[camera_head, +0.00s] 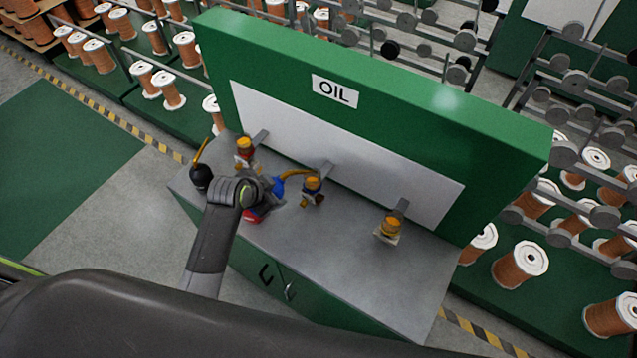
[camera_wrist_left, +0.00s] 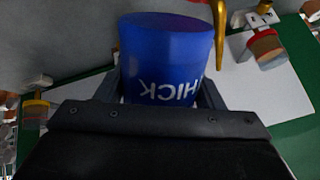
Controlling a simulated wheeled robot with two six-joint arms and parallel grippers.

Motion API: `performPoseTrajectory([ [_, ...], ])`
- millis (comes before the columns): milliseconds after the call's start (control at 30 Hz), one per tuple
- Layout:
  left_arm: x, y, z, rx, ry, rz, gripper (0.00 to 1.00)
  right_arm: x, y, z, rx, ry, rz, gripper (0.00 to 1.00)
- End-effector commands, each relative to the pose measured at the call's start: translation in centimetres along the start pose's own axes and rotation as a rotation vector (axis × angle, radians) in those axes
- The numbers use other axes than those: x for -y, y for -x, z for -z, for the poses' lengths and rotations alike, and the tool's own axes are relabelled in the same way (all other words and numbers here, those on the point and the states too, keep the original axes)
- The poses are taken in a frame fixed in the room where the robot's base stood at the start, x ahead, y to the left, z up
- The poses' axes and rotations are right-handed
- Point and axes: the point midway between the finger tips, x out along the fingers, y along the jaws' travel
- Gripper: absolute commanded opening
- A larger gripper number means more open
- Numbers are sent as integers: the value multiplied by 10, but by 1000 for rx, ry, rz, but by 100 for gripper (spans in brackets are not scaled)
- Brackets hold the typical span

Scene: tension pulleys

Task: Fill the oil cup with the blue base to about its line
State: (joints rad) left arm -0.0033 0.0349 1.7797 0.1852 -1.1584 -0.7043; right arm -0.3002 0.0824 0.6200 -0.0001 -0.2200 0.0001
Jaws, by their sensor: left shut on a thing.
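The oil cup with the blue base (camera_head: 312,190) is the middle one of three on the grey bench. It has an amber top. My left gripper (camera_head: 264,189) is shut on a blue oil can (camera_head: 278,185), which shows large in the left wrist view (camera_wrist_left: 165,55) with white lettering, partly hidden. The can's yellow spout (camera_head: 296,172) reaches right to just above the blue-base cup; its curved end shows in the left wrist view (camera_wrist_left: 218,40). I cannot tell whether oil flows, and the cup's line is too small to read. My right gripper is not in view.
Other oil cups stand left (camera_head: 244,150) and right (camera_head: 388,230). A black can (camera_head: 201,177) stands at the bench's left end. A red object (camera_head: 254,216) is partly hidden under my arm. A green panel with an OIL sign (camera_head: 335,91) rises behind. The bench's right front is clear.

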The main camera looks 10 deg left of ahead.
Motion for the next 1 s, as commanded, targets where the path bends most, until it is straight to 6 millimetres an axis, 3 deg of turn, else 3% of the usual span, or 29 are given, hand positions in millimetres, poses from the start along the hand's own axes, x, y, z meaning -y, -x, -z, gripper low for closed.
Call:
performPoseTrajectory([
  [1000, 4, 10, 9, 95, -32, 2, 27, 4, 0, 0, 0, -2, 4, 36],
])
